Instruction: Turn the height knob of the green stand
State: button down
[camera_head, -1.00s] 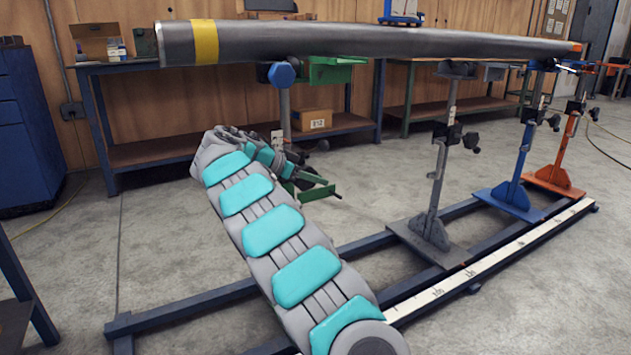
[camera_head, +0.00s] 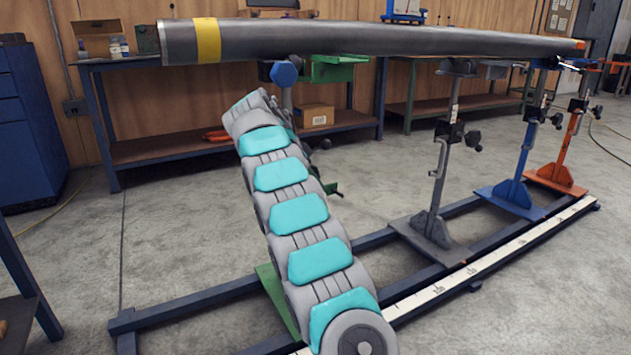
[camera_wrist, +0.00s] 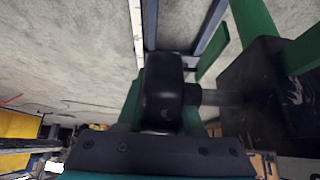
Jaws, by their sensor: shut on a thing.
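The green stand is mostly hidden behind my arm in the head view; its green foot (camera_head: 275,298) shows at the lower left of the arm. In the wrist view its green parts (camera_wrist: 256,22) and a black block (camera_wrist: 268,95) fill the right side. A shaft (camera_wrist: 222,97) runs left from the block to a dark rounded shape in the middle, where my gripper (camera_wrist: 163,92) is shut on the height knob. The knob's outline is hard to separate from the dark finger. My gripper is hidden in the head view.
A long grey pipe (camera_head: 350,40) with a yellow band runs overhead. A grey stand (camera_head: 440,160), a blue stand (camera_head: 522,150) and an orange stand (camera_head: 570,140) stand right along the floor rail (camera_head: 200,300). Workbenches line the back wall.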

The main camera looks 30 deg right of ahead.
jog(key=c, duration=0.6)
grip_release()
jog(key=shift+o, duration=0.2)
jog(key=shift+r, duration=0.1)
jog(key=shift+p+v, duration=2)
jog(key=shift+v, duration=1.75)
